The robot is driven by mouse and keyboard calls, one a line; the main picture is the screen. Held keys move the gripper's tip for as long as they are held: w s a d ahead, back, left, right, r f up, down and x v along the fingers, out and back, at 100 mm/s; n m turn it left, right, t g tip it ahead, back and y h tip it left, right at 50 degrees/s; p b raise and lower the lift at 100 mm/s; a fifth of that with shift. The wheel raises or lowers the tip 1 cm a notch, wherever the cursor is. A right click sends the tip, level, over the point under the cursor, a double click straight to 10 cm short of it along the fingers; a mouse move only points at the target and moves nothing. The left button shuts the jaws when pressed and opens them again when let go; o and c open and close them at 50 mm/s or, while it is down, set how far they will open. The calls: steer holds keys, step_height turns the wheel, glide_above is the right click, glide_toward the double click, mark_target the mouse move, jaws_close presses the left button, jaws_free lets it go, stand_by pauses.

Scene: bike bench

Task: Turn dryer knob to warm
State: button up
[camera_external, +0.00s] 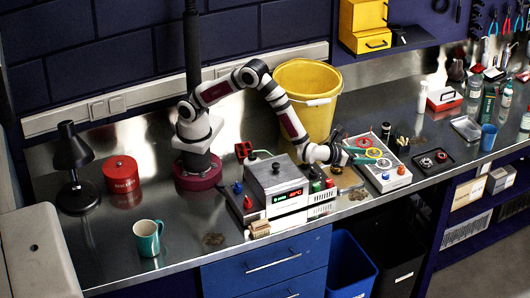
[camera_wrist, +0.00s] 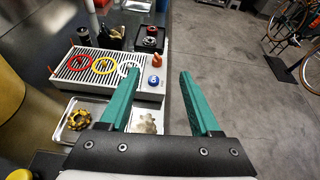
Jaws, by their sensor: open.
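A pale slatted box (camera_external: 377,181), which looks like the dryer, stands right of centre on the bench. It fills the upper left of the wrist view (camera_wrist: 103,84), with red, yellow and white rings on top. A red knob (camera_wrist: 156,61) and a blue knob (camera_wrist: 153,80) with a white mark sit at its right end. The red knob (camera_external: 401,170) also shows in the external view. I cannot read which setting either knob is at. My gripper (camera_wrist: 161,74) has teal fingers spread wide and empty. It is at the box's left side in the external view (camera_external: 352,156).
A metal unit with a lit red display (camera_external: 292,194) and coloured knobs stands left of my gripper. A yellow bucket (camera_external: 305,95) is behind. Small trays with a gold part (camera_wrist: 78,120) and a pale part (camera_wrist: 145,123) lie beside the box. A black tray (camera_external: 431,161) is to its right.

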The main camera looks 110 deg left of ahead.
glide_toward(399, 170)
steer(key=x, duration=0.8)
steer(key=shift+w+a+f, duration=0.15)
steer(key=shift+a, duration=0.1)
jaws_close()
